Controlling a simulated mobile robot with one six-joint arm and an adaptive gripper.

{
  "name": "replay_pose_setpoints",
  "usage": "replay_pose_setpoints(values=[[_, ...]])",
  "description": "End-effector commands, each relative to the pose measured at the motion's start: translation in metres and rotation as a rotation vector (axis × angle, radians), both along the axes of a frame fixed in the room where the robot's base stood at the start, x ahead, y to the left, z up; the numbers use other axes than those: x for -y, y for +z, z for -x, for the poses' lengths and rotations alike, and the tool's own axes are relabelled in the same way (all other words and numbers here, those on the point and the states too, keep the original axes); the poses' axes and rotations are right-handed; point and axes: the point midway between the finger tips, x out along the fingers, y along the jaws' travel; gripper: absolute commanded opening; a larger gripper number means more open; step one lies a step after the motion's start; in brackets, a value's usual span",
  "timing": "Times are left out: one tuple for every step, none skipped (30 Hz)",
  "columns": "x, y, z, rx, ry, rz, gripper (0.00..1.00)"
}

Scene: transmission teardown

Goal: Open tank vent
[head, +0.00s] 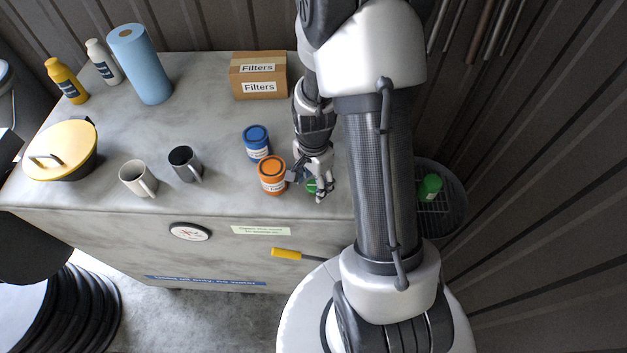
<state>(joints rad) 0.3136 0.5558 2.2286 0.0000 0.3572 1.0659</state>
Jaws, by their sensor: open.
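No part is clearly marked as the tank vent in the head view. A yellow-handled lever (287,254) sticks out near the lower front of the grey bench (215,95), its right end running behind my arm. My gripper (312,186) is open near the bench's front right corner, above the lever and apart from it. A small green thing (311,186) shows between and behind its fingers, mostly hidden. I cannot tell whether the fingers touch it. The orange-lidded jar (271,174) stands just left of the gripper.
A blue-lidded jar (256,143), two mugs (137,178), a Filters box (259,75), a blue roll (140,64), two bottles (66,80) and a yellow-lidded pot (62,149) stand on the bench. A dark round bin (452,205) holds a green object (430,187).

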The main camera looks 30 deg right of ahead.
Motion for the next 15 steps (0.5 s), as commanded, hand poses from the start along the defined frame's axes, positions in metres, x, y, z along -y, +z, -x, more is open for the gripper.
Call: replay_pose_setpoints(values=[[0.0, 0.0002, -0.0001, 0.0, 0.0, 0.0, 0.51], [0.0, 0.0002, -0.0001, 0.0, 0.0, 0.0, 0.49], [0.0, 0.0002, -0.0001, 0.0, 0.0, 0.0, 0.46], [0.0, 0.0002, -0.0001, 0.0, 0.0, 0.0, 0.44], [0.0, 0.0003, -0.0001, 0.0, 0.0, 0.0, 0.42], [0.0, 0.0003, -0.0001, 0.0, 0.0, 0.0, 0.4], [0.0, 0.0003, -0.0001, 0.0, 0.0, 0.0, 0.38], [0.0, 0.0003, -0.0001, 0.0, 0.0, 0.0, 0.35], [0.0, 0.0003, -0.0001, 0.0, 0.0, 0.0, 0.33], [0.0, 0.0003, -0.0001, 0.0, 0.0, 0.0, 0.31], [0.0, 0.0004, -0.0001, 0.0, 0.0, 0.0, 0.29], [0.0, 0.0004, -0.0001, 0.0, 0.0, 0.0, 0.26], [0.0, 0.0004, -0.0001, 0.0, 0.0, 0.0, 0.24], [0.0, 0.0004, -0.0001, 0.0, 0.0, 0.0, 0.22], [0.0, 0.0004, -0.0001, 0.0, 0.0, 0.0, 0.2]])
